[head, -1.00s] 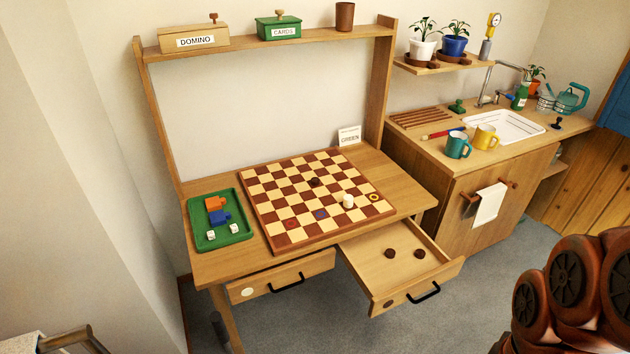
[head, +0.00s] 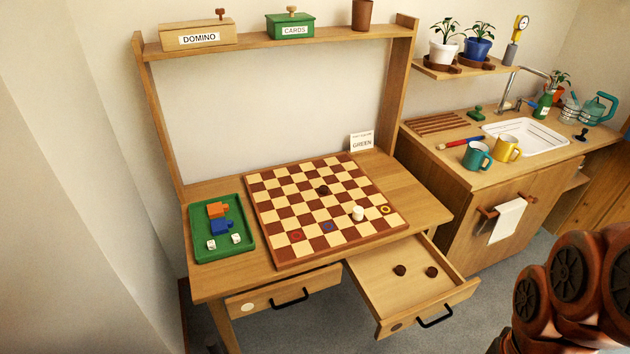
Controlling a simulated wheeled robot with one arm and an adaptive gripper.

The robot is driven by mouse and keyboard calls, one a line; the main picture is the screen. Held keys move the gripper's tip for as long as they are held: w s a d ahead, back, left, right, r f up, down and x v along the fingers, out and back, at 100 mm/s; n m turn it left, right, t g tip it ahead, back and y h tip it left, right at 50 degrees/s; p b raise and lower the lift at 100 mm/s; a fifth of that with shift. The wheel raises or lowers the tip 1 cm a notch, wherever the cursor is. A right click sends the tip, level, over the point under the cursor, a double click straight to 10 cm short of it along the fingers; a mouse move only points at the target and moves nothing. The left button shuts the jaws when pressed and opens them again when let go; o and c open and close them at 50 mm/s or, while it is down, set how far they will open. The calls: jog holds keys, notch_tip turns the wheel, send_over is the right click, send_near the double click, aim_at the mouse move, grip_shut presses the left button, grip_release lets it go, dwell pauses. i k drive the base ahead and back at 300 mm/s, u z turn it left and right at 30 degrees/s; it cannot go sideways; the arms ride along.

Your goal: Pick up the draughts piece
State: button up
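Two dark brown draughts pieces lie in the open right drawer (head: 385,296) of the desk: one piece (head: 400,270) to the left, the other piece (head: 432,272) to the right. Another dark piece (head: 323,190) sits on the checkered board (head: 285,262). A white piece, perhaps a stack, (head: 358,213) stands near the board's right front. Coloured ring marks, including red, blue and yellow, show on some front squares. My arm shows at the lower right as reddish-brown links; my gripper's fingers are not visible.
A green tray (head: 249,244) with orange and blue shapes and two dice stands left of the board. A card (head: 362,141) reading GREEN stands at the back. The sink counter (head: 450,170) with teal and yellow mugs is at right.

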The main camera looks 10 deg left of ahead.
aim_at(324, 190)
jog(key=u, duration=0.65)
jog(key=i, duration=1.05)
jog(key=u, duration=1.05)
